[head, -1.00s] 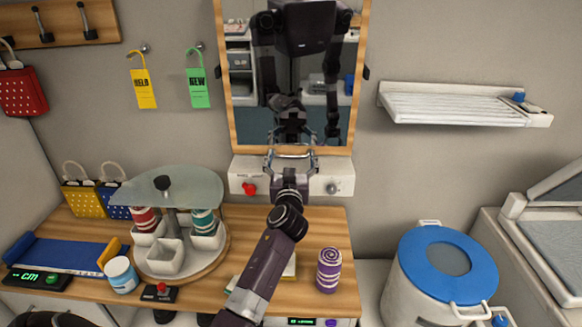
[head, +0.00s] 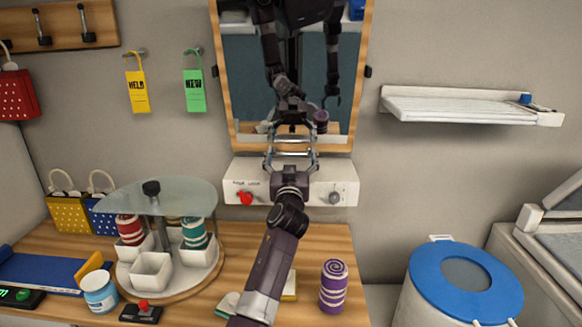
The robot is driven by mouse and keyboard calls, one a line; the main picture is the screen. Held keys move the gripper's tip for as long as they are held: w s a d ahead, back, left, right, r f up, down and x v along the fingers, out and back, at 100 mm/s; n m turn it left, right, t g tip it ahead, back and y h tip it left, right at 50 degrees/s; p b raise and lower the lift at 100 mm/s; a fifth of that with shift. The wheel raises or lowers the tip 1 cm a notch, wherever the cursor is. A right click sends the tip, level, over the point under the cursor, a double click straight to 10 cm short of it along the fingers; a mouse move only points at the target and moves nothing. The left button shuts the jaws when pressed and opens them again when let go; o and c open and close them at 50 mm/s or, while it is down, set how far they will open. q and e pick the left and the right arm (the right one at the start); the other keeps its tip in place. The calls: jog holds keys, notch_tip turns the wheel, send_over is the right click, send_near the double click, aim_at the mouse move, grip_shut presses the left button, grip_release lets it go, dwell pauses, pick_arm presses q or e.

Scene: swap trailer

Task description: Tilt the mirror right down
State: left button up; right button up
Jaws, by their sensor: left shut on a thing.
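The mirror (head: 245,70) has a wooden frame and hangs on the wall at top centre. It shows a reflection of my body, my arms and the purple jar. My left gripper (head: 291,140) reaches up from the bottom of the view and is shut on the mirror's lower frame edge (head: 335,142). The fingers partly cover the middle of that edge. My right gripper does not show directly, only an arm in the reflection.
A white wall box with a red knob (head: 245,198) and a grey knob (head: 335,198) sits just below the mirror. On the wooden counter stand a glass-topped carousel (head: 160,195) and a purple jar (head: 333,286). A white shelf (head: 470,106) is right.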

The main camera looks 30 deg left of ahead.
pick_arm(q)
jog(key=shift+r, duration=0.25)
jog(key=o, duration=1.4)
jog(key=shift+w+f, duration=0.3)
jog(key=v, duration=1.2)
